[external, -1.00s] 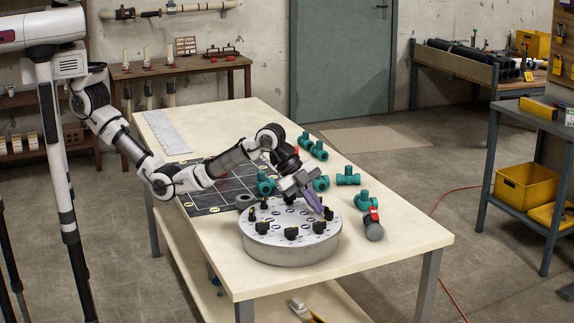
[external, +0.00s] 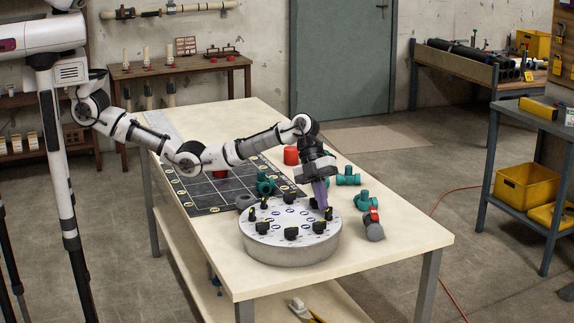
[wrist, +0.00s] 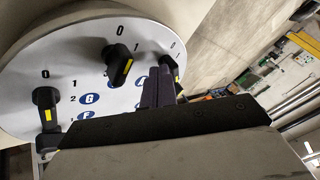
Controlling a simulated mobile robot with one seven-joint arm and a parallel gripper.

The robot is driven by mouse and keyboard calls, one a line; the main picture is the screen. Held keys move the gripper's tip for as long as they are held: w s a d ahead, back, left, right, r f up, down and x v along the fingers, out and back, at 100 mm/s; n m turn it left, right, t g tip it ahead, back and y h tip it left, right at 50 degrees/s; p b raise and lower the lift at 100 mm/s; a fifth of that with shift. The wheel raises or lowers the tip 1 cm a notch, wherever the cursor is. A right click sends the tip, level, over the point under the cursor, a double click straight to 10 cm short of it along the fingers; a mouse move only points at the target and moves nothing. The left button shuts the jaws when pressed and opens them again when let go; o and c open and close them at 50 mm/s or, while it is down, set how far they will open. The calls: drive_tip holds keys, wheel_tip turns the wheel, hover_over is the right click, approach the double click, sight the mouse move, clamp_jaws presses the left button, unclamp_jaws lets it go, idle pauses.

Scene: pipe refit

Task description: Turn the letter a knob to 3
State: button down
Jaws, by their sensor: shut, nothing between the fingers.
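A round grey drum (external: 290,252) stands on the table with a white top carrying a ring of black knobs, some with yellow marks, and blue letter discs. The letters are too small to read in the external view, so I cannot tell which knob is a. In the wrist view, knobs (wrist: 118,64) have printed numbers beside them, and a blue disc reads G (wrist: 89,99). My gripper (external: 324,206) points down at the drum's right side, fingers shut and empty. Its purple fingers (wrist: 157,90) are beside a knob at the drum's edge (wrist: 168,68), partly hidden; contact is unclear.
Teal pipe fittings (external: 348,180) and a red-handled valve (external: 373,227) lie right of the drum. A red cylinder (external: 291,155) stands behind. A dark grid mat (external: 190,196) lies behind left. The table's front right corner (external: 425,236) is clear.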

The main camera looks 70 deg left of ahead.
drive_tip(key=shift+w+d+b, duration=0.15)
drive_tip(key=shift+w+b, duration=0.7)
drive_tip(key=shift+b, duration=0.25)
drive_tip(key=shift+w, duration=0.15)
drive_tip(key=shift+d+r, duration=0.15)
